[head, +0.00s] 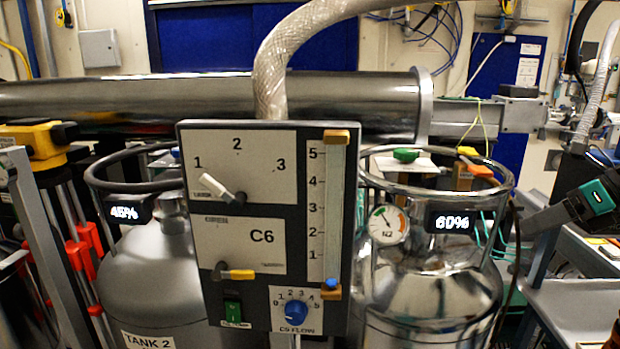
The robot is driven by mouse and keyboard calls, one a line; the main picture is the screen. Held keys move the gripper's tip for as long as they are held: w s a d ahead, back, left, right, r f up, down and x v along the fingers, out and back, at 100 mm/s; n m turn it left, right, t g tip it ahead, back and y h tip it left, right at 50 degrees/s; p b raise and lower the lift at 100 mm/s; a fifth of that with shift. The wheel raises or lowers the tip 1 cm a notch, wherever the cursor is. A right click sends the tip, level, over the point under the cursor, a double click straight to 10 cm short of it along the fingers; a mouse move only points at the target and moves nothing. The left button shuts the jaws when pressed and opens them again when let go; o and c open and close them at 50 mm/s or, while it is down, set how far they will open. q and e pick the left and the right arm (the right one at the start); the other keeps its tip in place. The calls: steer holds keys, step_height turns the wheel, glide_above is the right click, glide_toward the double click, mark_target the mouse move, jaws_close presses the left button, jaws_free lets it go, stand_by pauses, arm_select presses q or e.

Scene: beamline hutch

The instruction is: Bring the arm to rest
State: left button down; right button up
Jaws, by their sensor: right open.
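My right gripper (533,222) is at the right edge of the head view, beside the right-hand tank. Its dark body carries a teal block, and its grey fingers reach left. It is open, and I see nothing between its fingers. It looks clear of the grey control panel (262,228) marked C6 in the middle, well to its left. The panel's white selector lever (218,188) points up and left toward 1. A yellow-tipped lever (237,274) lies level, pointing right. The blue flow knob (295,309) is below. My left gripper is not in view.
Tank 2 (155,275), display 45%, stands left of the panel. A shiny tank (430,300), display 60%, with a dial gauge (388,225), stands right. A thick hose (270,75) rises behind the panel, and a steel pipe (180,97) crosses behind. A grey shelf (575,305) is lower right.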

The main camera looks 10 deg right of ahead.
steer(key=s+a+f+m+t+h, duration=0.1)
steer(key=s+a+f+m+t, duration=0.15)
steer(key=f+m, duration=0.55)
steer(key=s+a+f+m+t+h, duration=0.1)
steer(key=s+a+f+m+t, duration=0.25)
steer(key=f, duration=0.75)
steer(key=s+a+f+m+t+h, duration=0.1)
steer(key=s+a+f+m, duration=0.15)
steer(key=f+m, duration=0.65)
steer(key=s+a+f+m+g+h, duration=0.1)
steer(key=s+a+f+m, duration=0.1)
steer(key=a+m, duration=0.3)
steer(key=s+a+f+m, duration=0.2)
steer(key=a+m, duration=0.4)
steer(key=a, duration=0.5)
steer(key=s+a+f+m+g+h, duration=0.1)
steer(key=a+f+m, duration=0.3)
steer(key=a, duration=0.4)
steer(key=shift+s+a+m+g+h, duration=0.3)
steer(key=shift+s+a+m, duration=0.1)
steer(key=shift+s+m, duration=0.45)
